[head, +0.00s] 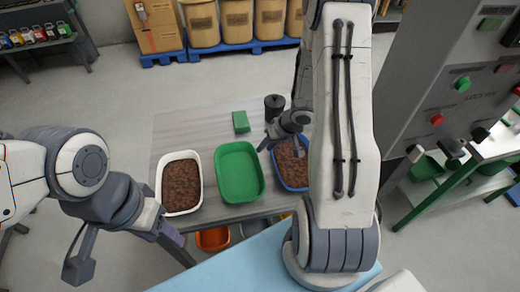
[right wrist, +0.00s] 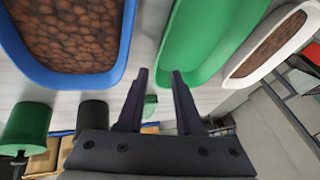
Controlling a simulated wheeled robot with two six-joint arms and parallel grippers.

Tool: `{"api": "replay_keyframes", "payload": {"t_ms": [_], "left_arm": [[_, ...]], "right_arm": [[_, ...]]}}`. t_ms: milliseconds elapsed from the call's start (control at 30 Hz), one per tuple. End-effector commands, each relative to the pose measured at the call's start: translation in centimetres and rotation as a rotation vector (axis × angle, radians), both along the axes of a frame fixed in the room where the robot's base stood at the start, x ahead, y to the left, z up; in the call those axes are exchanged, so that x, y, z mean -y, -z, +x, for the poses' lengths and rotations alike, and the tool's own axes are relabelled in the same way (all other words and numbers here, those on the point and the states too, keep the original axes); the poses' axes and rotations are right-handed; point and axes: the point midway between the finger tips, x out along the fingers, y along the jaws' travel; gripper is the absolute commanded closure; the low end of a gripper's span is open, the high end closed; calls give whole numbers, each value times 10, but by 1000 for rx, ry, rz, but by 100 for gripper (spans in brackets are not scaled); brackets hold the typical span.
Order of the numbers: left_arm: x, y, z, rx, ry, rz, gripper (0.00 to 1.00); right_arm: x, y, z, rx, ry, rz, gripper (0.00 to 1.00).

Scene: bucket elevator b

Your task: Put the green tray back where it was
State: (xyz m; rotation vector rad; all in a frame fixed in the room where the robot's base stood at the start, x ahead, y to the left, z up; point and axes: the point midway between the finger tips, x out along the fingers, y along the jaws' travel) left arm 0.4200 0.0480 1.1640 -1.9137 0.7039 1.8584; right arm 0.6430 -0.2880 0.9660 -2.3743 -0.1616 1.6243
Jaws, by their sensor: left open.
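The green tray (head: 240,173) is empty and sits on the grey table between a white tray (head: 182,184) and a blue tray (head: 292,168), both filled with brown lumps. It also shows in the right wrist view (right wrist: 205,40). My right gripper (head: 284,147) is over the table beside the green tray's right edge, near the blue tray. In the right wrist view its fingers (right wrist: 159,80) are apart with nothing between them. My left gripper (head: 130,258) is open and empty, low at the left, in front of the white tray and apart from it.
A small green box (head: 241,122) and a black container (head: 274,105) stand behind the trays. Orange (head: 212,239) and grey bins are under the table. A control panel (head: 455,90) rises at the right. The table's back left is clear.

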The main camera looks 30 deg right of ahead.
Motion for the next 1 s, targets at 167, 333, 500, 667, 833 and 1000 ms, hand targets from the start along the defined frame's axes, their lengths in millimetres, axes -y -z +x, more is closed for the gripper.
{"api": "replay_keyframes", "payload": {"t_ms": [167, 333, 500, 667, 833, 1000], "left_arm": [[0, -16, 0, 0, -1, 0, 48], [0, -19, 0, 0, -1, 0, 48], [0, -18, 0, 0, -1, 0, 48], [0, -18, 0, 0, -1, 0, 48], [0, -18, 0, 0, -1, 0, 48], [0, -18, 0, 0, -1, 0, 48]], "right_arm": [[7, -29, -10, 0, 2, 1, 65], [9, -35, -14, -1, -1, 1, 65], [5, -43, -7, 13, -16, -41, 65], [-22, -85, 17, 59, -87, -246, 65], [-87, -148, 1, 54, -194, -443, 65], [-165, -188, -76, -42, -370, -461, 65]]}}
